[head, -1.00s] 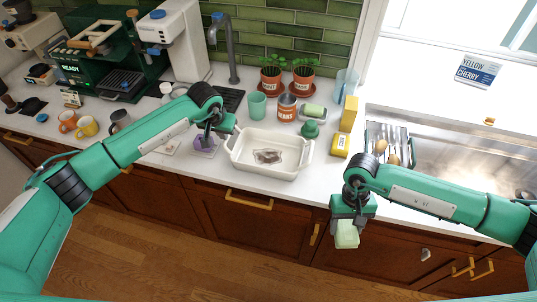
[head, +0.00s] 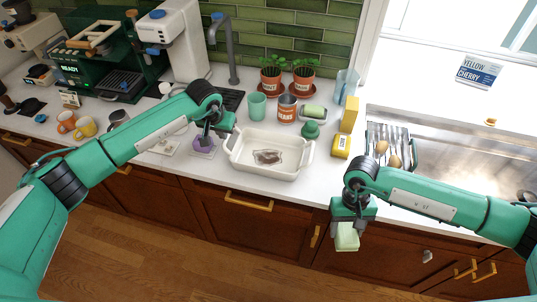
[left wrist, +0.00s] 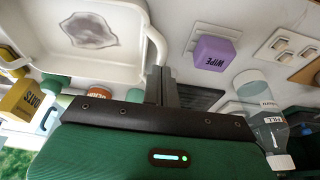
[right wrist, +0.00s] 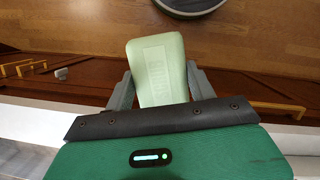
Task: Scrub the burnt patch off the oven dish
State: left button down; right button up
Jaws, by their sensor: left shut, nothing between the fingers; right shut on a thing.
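The white oven dish (head: 240,160) stands on the counter in the middle of the head view, with a brownish-grey burnt patch (head: 267,157) on its floor. In the left wrist view the dish (left wrist: 50,45) and its patch (left wrist: 90,30) show at the upper left. My left gripper (head: 207,140) is shut and empty, just left of the dish and close to a purple block marked WIPE (left wrist: 213,52). My right gripper (head: 350,220) is shut on a pale green block (head: 347,238), held in front of the counter edge. The block (right wrist: 158,70) has faint raised lettering.
Behind the dish stand a green cup (head: 257,106), a beans can (head: 287,108), a dark green knobbed thing (head: 310,130) and potted plants. A yellow block (head: 341,146) and yellow box (head: 349,114) stand right of it. The sink (head: 460,150) is at the right.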

pick_arm(q)
jog(key=shift+r, duration=2.2)
pick_arm(e)
jog(key=shift+r, duration=0.2)
